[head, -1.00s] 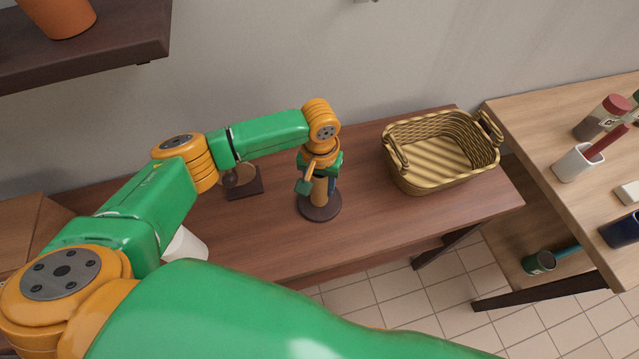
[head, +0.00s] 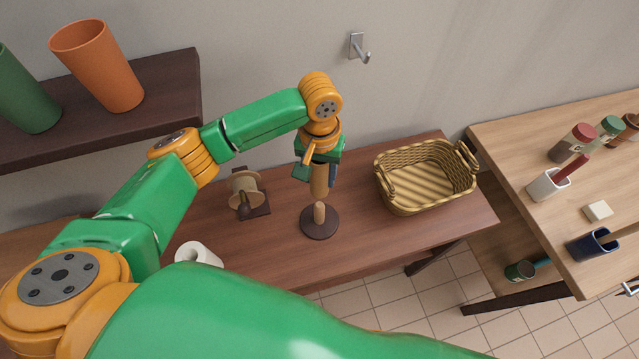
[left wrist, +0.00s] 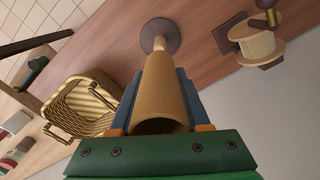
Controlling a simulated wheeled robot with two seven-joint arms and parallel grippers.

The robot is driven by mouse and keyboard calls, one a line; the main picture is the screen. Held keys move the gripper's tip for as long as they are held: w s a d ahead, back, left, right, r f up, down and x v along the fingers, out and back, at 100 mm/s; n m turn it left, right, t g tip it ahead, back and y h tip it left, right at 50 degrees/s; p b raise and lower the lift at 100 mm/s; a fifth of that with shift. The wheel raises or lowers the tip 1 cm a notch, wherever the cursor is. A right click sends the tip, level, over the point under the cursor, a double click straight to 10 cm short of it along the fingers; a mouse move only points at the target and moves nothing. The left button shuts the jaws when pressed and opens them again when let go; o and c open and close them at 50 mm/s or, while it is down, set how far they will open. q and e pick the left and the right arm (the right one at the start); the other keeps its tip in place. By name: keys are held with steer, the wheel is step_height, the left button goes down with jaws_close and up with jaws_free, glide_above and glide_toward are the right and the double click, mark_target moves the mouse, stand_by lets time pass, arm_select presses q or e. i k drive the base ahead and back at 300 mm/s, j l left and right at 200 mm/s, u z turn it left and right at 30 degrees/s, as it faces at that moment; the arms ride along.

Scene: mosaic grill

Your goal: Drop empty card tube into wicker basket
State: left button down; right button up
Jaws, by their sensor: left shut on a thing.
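My left gripper (head: 316,170) is shut on a brown card tube (head: 319,183). It holds the tube upright over a dark round stand (head: 319,228) with a short wooden peg. The peg shows below the tube in the head view. The left wrist view shows the tube (left wrist: 162,90) between the fingers, its hollow open end facing the camera, and the stand's base (left wrist: 160,36) beyond it. The wicker basket (head: 391,202) stands on the brown bench to the right of the stand, apart from the tube. It looks empty. My right gripper is not in view.
A spool on a holder (head: 246,190) and a white roll (head: 198,254) are on the bench to the left. A dark shelf (head: 165,105) holds cups at upper left. A metal hook (head: 358,48) is on the wall. A lighter table (head: 500,140) with jars stands right.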

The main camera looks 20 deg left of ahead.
mark_target(410, 185)
steer(key=i+l+u, duration=0.1)
steer(key=l, duration=0.25)
steer(key=i+l+u, duration=0.25)
steer(key=i+l, duration=0.15)
steer(key=l, duration=0.3)
steer(key=i+l+u, duration=0.15)
steer(key=l, duration=0.25)
steer(key=i+l+u, duration=0.1)
steer(key=l, duration=0.25)
